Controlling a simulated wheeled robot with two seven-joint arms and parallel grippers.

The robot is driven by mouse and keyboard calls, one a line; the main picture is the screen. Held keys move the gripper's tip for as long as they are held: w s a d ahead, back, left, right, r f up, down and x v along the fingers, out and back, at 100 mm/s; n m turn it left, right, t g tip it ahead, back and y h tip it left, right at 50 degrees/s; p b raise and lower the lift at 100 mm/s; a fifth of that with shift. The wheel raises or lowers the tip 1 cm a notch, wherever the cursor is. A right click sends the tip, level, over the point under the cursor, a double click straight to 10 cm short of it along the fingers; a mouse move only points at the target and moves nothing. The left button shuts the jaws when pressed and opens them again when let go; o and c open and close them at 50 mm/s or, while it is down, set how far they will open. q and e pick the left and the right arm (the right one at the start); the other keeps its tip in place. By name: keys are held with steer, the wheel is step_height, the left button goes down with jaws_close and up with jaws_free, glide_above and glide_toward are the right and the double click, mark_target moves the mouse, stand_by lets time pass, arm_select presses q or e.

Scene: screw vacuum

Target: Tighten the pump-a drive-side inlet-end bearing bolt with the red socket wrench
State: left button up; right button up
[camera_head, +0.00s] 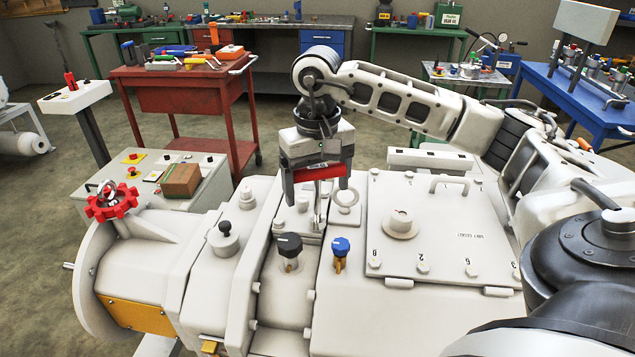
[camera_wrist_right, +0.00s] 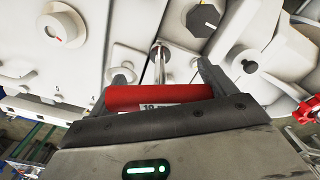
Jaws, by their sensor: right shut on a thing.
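My right gripper (camera_head: 318,187) is shut on the red socket wrench (camera_head: 318,173), its fingers at either end of the red handle. The wrench's thin metal shaft points down at the top of the white pump housing (camera_head: 345,300). In the right wrist view the red handle (camera_wrist_right: 158,96) with its white label lies across the jaws, and the shaft runs away to the housing. The bolt under the shaft tip cannot be made out, and I cannot tell whether the socket sits on it. My left gripper is not in view.
A numbered, bolted cover (camera_head: 440,245) lies to the right. A red handwheel (camera_head: 112,201) and a red tool cart (camera_head: 185,98) are at left.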

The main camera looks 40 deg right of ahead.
arm_select(q)
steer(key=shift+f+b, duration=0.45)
steer(key=shift+b, duration=0.1)
arm_select(e)
steer(key=shift+f, duration=0.7)
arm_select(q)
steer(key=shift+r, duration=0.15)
arm_select(e)
steer(key=shift+m, duration=0.5)
steer(key=m, duration=0.3)
steer(key=shift+m, duration=0.3)
steer(key=m, duration=0.2)
steer(key=shift+a+m, duration=0.1)
steer(key=shift+m, duration=0.2)
steer(key=m, duration=0.3)
steer(key=shift+f+p, duration=0.1)
steer(key=shift+p, duration=0.2)
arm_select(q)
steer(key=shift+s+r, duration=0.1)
arm_select(e)
steer(key=shift+s, duration=0.1)
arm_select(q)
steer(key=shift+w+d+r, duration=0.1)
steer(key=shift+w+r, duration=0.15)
arm_select(e)
steer(key=shift+n, duration=0.5)
